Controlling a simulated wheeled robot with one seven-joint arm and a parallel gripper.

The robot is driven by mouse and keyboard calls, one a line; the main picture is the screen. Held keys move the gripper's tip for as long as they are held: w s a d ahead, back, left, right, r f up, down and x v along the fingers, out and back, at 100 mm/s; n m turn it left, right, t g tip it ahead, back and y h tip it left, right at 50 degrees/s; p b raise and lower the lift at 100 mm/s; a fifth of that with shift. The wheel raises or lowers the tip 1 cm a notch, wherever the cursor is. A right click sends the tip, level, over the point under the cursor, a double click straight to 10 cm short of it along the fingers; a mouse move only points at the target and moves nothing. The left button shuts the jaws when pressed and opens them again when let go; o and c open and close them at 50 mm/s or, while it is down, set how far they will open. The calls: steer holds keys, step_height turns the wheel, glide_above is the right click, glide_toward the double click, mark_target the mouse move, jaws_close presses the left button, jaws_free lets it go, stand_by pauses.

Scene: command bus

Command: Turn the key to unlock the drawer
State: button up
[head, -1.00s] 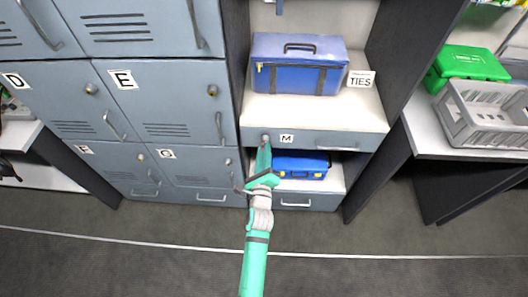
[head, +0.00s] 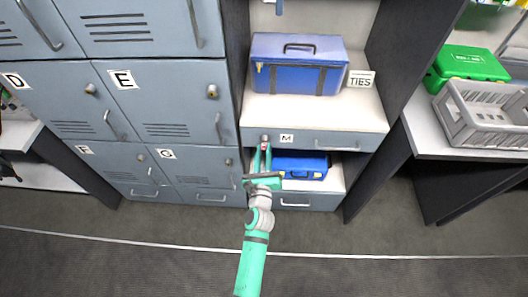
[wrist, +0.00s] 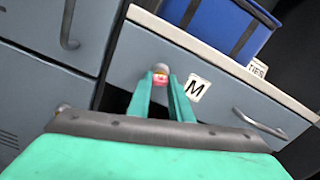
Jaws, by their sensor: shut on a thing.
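The grey drawer (head: 312,142) marked M is shut below the shelf with the blue bag, and it shows large in the wrist view (wrist: 222,98). Its round lock (head: 265,137) sits left of the M label, also in the wrist view (wrist: 161,68). A small red key (wrist: 160,80) is at the lock, between my fingertips. My green gripper (head: 263,149) is in front of the lock, shut on the key, with its two fingers side by side. The fingers hide most of the key, and I cannot tell its exact turn.
Grey lockers (head: 160,100) stand left of the drawer, with projecting handles. A blue bag (head: 298,68) is on the shelf above and a blue case (head: 300,166) below. A grey crate (head: 485,115) and green box (head: 468,65) are at right. The floor in front is clear.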

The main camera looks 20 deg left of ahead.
steer(key=m, duration=0.3)
steer(key=shift+m, duration=0.3)
steer(key=o, duration=1)
steer(key=shift+c, duration=0.2)
steer(key=shift+v, duration=1.4)
steer(key=v, duration=0.7)
stand_by(0.3)
stand_by(0.5)
